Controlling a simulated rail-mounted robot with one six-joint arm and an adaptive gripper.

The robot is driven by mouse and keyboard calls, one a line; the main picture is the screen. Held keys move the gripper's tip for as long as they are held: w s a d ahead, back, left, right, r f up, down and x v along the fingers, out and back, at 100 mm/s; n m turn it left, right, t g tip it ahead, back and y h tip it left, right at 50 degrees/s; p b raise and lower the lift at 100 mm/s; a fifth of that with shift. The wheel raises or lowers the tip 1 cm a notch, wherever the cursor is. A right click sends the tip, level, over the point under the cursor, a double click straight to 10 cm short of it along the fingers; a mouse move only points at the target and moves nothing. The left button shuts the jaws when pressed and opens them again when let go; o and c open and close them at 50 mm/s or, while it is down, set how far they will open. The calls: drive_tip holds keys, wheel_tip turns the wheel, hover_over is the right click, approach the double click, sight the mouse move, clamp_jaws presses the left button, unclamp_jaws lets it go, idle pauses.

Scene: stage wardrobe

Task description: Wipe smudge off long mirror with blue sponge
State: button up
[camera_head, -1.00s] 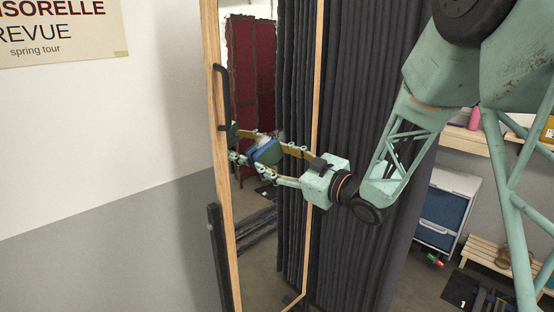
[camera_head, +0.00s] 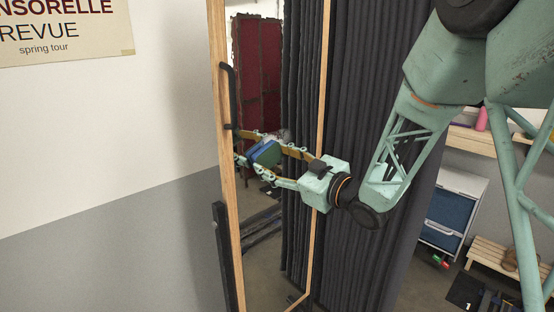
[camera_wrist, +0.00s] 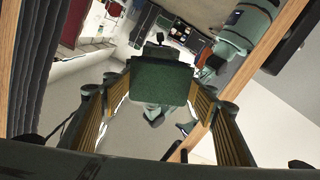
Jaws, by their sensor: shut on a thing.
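The long mirror (camera_head: 263,225) stands upright in a wooden frame in the head view, with a black handle (camera_head: 230,97) on its left side. My gripper (camera_head: 262,152) is in front of the glass, its fingers shut on the blue sponge (camera_head: 262,151). The sponge has a green pad side, and in the wrist view that green face (camera_wrist: 160,82) shows between the fingers. I cannot tell whether the sponge touches the glass. A small greyish patch (camera_head: 284,135) just beyond the sponge may be the smudge; the fingers and sponge partly cover that area.
A dark curtain (camera_head: 365,100) hangs right behind the mirror. A wall with a poster (camera_head: 60,30) is on the left. A blue-fronted drawer unit (camera_head: 448,212) and a slatted wooden bench (camera_head: 497,257) stand at right. The mirror's dark stand post (camera_head: 224,255) is low on the left.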

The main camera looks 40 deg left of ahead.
sight(277, 149)
drive_tip(key=shift+s+a, duration=0.1)
drive_tip(key=shift+s, duration=0.35)
drive_tip(key=shift+r+p, duration=0.3)
drive_tip(key=shift+r, duration=0.75)
drive_tip(key=shift+w, duration=0.15)
drive_tip(key=shift+w, duration=0.65)
drive_tip(key=shift+w+d, duration=0.25)
drive_tip(key=shift+w, duration=0.55)
drive_tip(key=shift+r, duration=0.1)
